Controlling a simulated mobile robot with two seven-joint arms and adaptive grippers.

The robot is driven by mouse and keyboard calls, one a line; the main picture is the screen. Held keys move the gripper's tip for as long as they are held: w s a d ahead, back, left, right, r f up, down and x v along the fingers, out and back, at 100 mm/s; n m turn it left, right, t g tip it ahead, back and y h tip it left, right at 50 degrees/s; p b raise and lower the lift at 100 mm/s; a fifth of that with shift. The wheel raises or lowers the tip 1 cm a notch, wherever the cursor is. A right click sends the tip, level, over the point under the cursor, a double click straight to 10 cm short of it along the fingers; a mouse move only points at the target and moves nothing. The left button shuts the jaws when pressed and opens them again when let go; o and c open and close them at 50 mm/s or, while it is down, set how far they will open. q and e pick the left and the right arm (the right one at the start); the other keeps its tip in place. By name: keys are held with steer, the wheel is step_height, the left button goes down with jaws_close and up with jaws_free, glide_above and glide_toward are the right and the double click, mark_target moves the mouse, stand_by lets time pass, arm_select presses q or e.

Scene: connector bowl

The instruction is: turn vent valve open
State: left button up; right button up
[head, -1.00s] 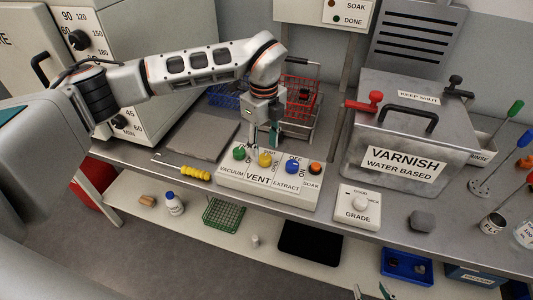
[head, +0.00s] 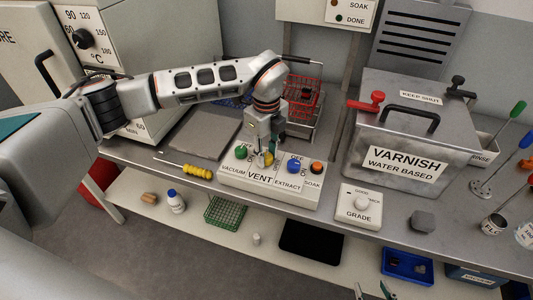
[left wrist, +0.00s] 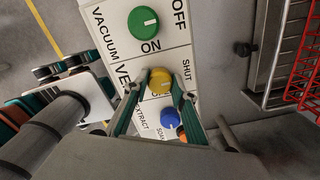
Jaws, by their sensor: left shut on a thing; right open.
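The vent valve is a yellow knob (head: 268,159) on the white control panel (head: 228,182), above the word VENT and between a green knob (head: 242,152) and a blue knob (head: 294,166). My left gripper (head: 264,154) comes down from above and is shut on the yellow knob. In the left wrist view the yellow knob (left wrist: 160,77) sits between the two fingertips of my left gripper (left wrist: 158,90), with SHUT printed beside it. The knob's pointer direction cannot be made out. My right gripper (head: 373,292) shows only its fingertips at the bottom edge, apart and empty.
An orange knob (head: 317,168) ends the panel's row. A red wire basket (head: 303,98) stands behind the panel. A varnish tank (head: 405,140) and a grade dial box (head: 360,208) are to the right. A yellow-handled tool (head: 198,172) lies left of the panel.

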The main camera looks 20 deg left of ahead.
arm_select(q)
steer(key=m, duration=0.4)
steer(key=shift+m, duration=0.3)
steer(key=m, duration=0.4)
steer(key=shift+m, duration=0.3)
steer(key=m, duration=0.4)
steer(key=shift+m, duration=2.3)
steer(key=o, duration=1.1)
